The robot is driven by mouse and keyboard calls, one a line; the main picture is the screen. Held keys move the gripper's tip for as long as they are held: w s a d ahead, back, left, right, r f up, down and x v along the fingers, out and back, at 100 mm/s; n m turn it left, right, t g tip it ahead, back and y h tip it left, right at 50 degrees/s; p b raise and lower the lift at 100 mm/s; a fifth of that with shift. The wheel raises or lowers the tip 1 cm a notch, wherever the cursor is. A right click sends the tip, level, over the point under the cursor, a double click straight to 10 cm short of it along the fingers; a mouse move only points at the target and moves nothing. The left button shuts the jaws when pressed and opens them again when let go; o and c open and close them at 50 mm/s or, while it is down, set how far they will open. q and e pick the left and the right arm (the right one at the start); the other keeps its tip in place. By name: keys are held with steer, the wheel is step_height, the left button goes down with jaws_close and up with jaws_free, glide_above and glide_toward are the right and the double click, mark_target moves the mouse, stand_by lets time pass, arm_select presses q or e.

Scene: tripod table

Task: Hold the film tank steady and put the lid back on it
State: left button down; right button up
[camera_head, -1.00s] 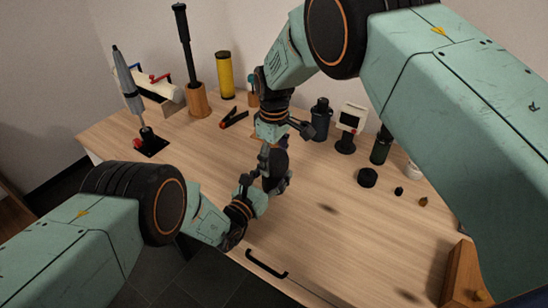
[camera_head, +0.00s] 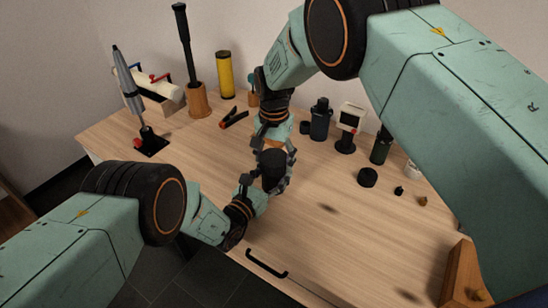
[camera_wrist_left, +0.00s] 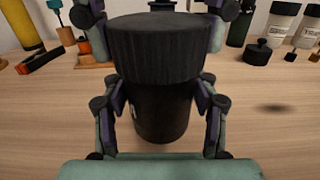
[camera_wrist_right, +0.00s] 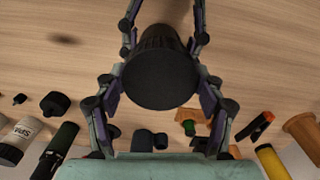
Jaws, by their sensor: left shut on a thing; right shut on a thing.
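The black film tank (camera_wrist_left: 160,115) stands upright between the fingers of my left gripper (camera_head: 258,190), which is shut on it. The ribbed black lid (camera_wrist_left: 160,48) is directly above the tank in the left wrist view; I cannot tell whether it is fully seated. My right gripper (camera_head: 272,152) comes down from above and is shut around the lid. The right wrist view shows the lid's flat round top (camera_wrist_right: 160,78) between its fingers. In the head view the tank and lid read as one dark shape, partly hidden by fingers.
A low black knobbed piece (camera_head: 367,177) and small stoppers are right. The wooden table (camera_head: 320,235) is clear in front.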

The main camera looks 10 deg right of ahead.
steer(key=o, duration=1.4)
steer(key=shift+c, duration=0.2)
step_height(320, 180, up, 12)
arm_select(q)
steer(key=shift+c, duration=1.5)
jaws_free()
steer(key=v, duration=1.2)
